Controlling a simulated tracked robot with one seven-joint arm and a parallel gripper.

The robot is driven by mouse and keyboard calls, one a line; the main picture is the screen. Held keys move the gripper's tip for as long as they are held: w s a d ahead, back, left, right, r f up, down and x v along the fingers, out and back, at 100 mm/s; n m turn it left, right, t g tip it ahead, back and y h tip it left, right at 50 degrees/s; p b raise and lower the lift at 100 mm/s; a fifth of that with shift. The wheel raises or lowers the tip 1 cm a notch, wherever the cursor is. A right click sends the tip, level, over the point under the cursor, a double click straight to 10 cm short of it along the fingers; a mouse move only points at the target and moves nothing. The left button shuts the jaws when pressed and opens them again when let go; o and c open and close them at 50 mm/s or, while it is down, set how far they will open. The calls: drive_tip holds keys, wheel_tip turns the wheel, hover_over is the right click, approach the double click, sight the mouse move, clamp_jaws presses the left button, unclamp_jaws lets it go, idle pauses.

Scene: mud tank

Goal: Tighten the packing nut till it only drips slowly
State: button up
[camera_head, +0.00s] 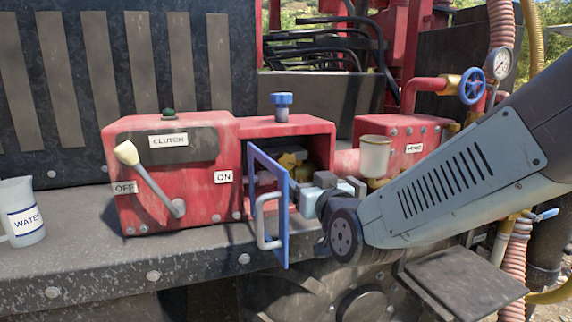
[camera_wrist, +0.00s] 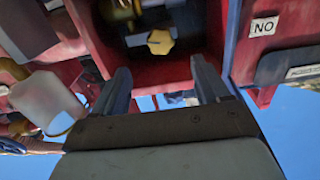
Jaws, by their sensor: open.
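The packing nut looks to be the yellow six-sided piece (camera_wrist: 160,41) inside the red housing, ahead of my fingers in the wrist view. In the head view a yellow brass fitting (camera_head: 290,161) shows in the housing's opening, partly hidden by the blue door and my wrist. My gripper (camera_wrist: 160,72) is open and empty, its two fingers pointing into the opening with the nut beyond and between them. The fingers appear apart from the nut. In the head view my gripper (camera_head: 312,190) is just right of the door. No dripping water can be made out.
The blue door (camera_head: 268,205) stands open with a pale handle, close left of my gripper. The red housing (camera_head: 240,128) bounds the opening. A clutch lever (camera_head: 150,178) is further left. A cream cup (camera_head: 375,156) stands right. A water jug (camera_head: 22,210) is far left.

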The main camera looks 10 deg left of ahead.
sight(287, 164)
drive_tip(key=x, duration=1.3)
drive_tip(key=shift+w+a, duration=0.1)
drive_tip(key=shift+w, duration=0.25)
drive_tip(key=c, duration=0.9)
drive_tip(key=shift+c, duration=0.2)
drive_tip(key=shift+m, duration=0.5)
drive_tip(key=m, duration=0.3)
drive_tip(key=shift+m, duration=1.7)
